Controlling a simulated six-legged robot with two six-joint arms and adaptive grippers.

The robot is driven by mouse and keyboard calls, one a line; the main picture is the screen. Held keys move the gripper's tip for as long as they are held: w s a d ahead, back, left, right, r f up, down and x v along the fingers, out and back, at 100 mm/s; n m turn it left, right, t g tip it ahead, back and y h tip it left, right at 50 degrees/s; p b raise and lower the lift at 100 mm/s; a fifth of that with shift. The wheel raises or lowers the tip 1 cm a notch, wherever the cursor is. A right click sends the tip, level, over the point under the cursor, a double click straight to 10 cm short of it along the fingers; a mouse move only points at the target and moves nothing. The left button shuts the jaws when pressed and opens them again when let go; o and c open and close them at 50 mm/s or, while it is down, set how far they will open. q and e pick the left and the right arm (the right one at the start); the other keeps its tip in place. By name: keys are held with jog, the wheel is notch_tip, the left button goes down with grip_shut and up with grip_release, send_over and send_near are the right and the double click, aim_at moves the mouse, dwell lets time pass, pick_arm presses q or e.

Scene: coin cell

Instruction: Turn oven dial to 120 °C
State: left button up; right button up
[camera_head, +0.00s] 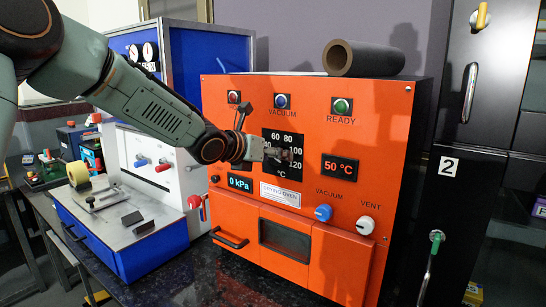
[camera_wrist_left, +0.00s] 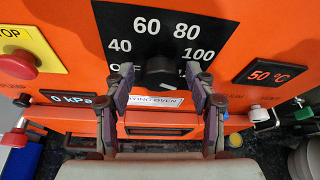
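The orange oven (camera_head: 230,120) has a black dial plate marked 60, 80, 100 and 120 around its dial. In the left wrist view the round black dial (camera_wrist_left: 159,71) sits below the 60 and 80 marks; its pointer direction is unclear. My left gripper (camera_head: 277,154) is at the dial plate and hides most of the dial in the head view. In the left wrist view its fingers (camera_wrist_left: 160,76) are open on either side of the dial, with a gap on both sides. The temperature display (camera_head: 342,168) reads 50 °C. My right gripper is not in view.
Below the dial are the 0 kPa display (camera_head: 240,183), a blue vacuum knob (camera_head: 323,212) and a white vent knob (camera_head: 365,225). A dark tube (camera_head: 362,58) lies on the oven. A blue-based device (camera_head: 150,245) stands left; a black cabinet (camera_head: 470,150) stands right.

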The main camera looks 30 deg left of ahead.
aim_at(283, 119)
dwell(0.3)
pick_arm(q)
jog(key=shift+r, duration=4.9)
